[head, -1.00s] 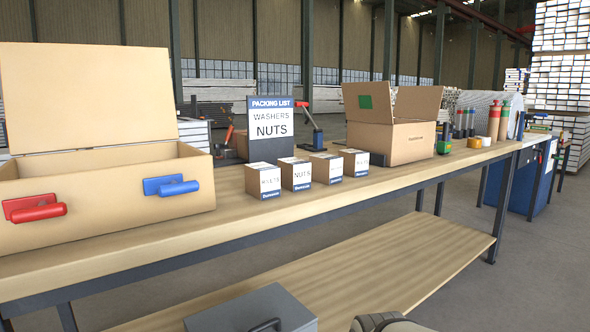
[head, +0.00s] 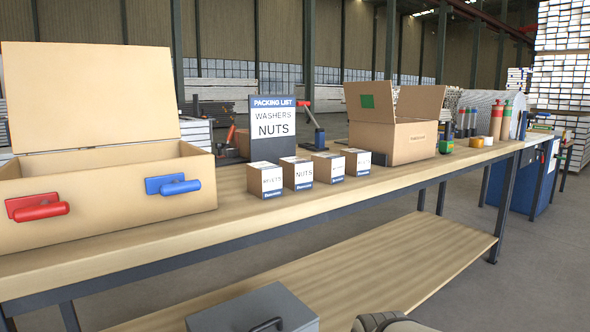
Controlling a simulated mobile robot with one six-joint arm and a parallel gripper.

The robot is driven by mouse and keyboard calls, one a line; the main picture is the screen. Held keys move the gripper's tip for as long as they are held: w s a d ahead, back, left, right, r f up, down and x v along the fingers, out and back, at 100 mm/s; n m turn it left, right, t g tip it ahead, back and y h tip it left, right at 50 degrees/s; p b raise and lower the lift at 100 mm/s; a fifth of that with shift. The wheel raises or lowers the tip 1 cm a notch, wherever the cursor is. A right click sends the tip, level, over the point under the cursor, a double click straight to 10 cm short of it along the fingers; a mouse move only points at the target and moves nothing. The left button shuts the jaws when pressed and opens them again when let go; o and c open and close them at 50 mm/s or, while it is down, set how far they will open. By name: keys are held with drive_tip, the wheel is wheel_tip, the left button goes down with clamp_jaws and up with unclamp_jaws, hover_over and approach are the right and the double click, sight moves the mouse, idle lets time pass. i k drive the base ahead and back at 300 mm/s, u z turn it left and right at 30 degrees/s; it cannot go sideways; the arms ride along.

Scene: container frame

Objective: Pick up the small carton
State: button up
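The leftmost carton (head: 264,181) has a label that is hard to read. The carton beside it (head: 297,175) reads NUTS. Two more small cartons, one (head: 327,169) and another (head: 356,163), stand further right, with labels too small to read surely. The cartons look closed and upright. A packing list sign (head: 272,130) behind them reads WASHERS and NUTS. My gripper is not in view; only a rounded grey part, likely of my arm, shows at the bottom edge.
A large open box (head: 110,205) with red and blue handles stands at the left. An open cardboard box (head: 400,142) stands right of the cartons. Bottles and a tape roll (head: 476,142) are further right. A grey metal case (head: 255,308) sits low in front. The bench front is clear.

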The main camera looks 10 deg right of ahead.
sight(329, 168)
drive_tip(key=u, duration=3.05)
drive_tip(key=k, duration=1.15)
drive_tip(key=z, duration=2.1)
drive_tip(key=i, duration=1)
